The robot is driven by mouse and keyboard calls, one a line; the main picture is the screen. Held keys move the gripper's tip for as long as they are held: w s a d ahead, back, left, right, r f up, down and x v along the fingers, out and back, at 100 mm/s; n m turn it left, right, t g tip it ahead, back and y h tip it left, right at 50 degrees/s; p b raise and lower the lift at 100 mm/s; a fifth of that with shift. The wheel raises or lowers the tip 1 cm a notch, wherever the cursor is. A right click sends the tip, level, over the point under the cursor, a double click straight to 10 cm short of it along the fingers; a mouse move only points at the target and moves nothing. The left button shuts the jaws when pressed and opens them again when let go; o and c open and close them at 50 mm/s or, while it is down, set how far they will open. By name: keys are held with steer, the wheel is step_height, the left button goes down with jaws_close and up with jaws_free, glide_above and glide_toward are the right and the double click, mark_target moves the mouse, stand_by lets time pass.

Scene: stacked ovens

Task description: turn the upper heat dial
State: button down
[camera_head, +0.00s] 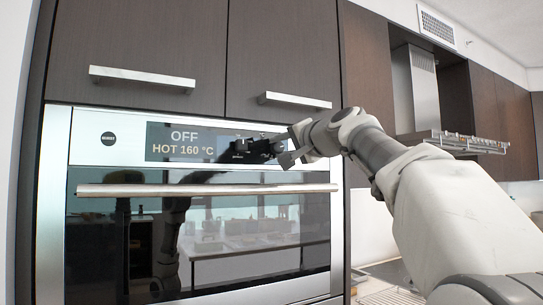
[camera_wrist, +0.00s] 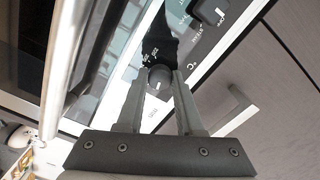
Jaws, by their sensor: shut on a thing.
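The upper oven's control panel (camera_head: 118,156) has a display (camera_head: 183,143) reading "OFF" and "HOT 160 °C". My gripper (camera_head: 280,149) is at the right part of this panel, and its fingers hide much of the dial area there. In the wrist view, a small dark round dial (camera_wrist: 159,79) with a light mark sits between the two fingertips of my gripper (camera_wrist: 160,84). The fingers are shut on it, one on each side. A second dark dial (camera_wrist: 208,12) stands farther along the panel, apart from the fingers. I cannot read which dial is labelled for heat.
A long oven handle (camera_head: 205,189) runs across the glass door (camera_head: 205,235) just below the panel. Dark cabinets with bar handles (camera_head: 142,78) are above; another handle (camera_head: 293,100) is close over my gripper. A range hood (camera_head: 450,142) is to the right.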

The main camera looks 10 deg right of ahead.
steer(key=n+b, duration=0.1)
steer(key=n, duration=0.2)
steer(key=shift+f+n+b, duration=0.1)
steer(key=shift+n+b, duration=0.25)
steer(key=shift+n, duration=0.05)
steer(key=n+b, duration=0.1)
steer(key=n, duration=0.2)
steer(key=n+b, duration=0.1)
steer(key=n, duration=0.3)
steer(key=shift+n+b, duration=0.55)
steer(key=shift+n, duration=1.35)
steer(key=c, duration=0.5)
jaws_free()
steer(key=shift+c, duration=0.2)
